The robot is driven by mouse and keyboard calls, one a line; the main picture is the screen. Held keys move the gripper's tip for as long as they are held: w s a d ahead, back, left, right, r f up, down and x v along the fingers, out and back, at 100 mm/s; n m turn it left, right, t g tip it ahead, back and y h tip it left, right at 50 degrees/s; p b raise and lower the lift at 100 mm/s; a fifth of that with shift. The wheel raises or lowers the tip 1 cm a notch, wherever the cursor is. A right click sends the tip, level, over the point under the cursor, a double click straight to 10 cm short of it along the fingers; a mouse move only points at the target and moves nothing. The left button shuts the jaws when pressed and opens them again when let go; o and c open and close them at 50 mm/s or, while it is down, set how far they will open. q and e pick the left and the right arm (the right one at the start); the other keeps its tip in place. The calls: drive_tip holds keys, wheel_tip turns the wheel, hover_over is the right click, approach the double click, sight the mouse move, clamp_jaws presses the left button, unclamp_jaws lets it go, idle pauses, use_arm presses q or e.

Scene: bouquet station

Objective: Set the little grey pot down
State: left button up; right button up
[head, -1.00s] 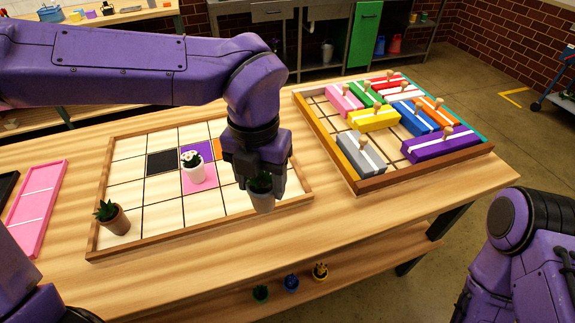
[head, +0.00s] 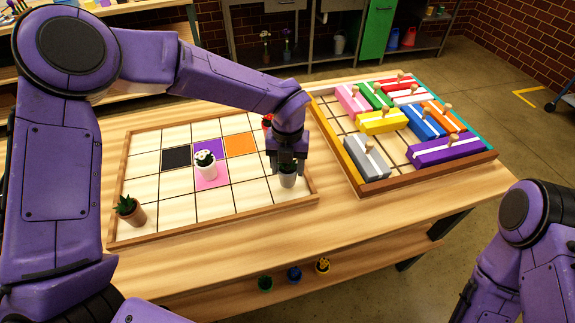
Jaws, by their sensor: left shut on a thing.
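The little grey pot (head: 288,181) with a dark green plant is in the head view, at the right part of the gridded board (head: 222,213). My left gripper (head: 287,166) points down from above and is shut on it. The fingers hide most of the plant. The pot's base is over or on a pale square near the board's right rim; I cannot tell whether it touches. My right arm shows at the lower right, but its gripper is outside the view.
A white pot with a white flower (head: 206,168) stands on the pink square. A brown pot (head: 132,213) stands at the board's left corner. A red flower (head: 267,122) shows behind my left gripper. A tray of coloured blocks (head: 369,185) lies to the right.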

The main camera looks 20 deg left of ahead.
use_arm(q)
drive_tip(key=shift+f, duration=0.85)
drive_tip(key=shift+f, duration=0.1)
drive_tip(key=o, duration=1.3)
drive_tip(key=shift+r, duration=0.35)
wheel_tip(320, 180, up, 12)
drive_tip(key=shift+f+b, duration=0.15)
drive_tip(key=shift+b, duration=0.75)
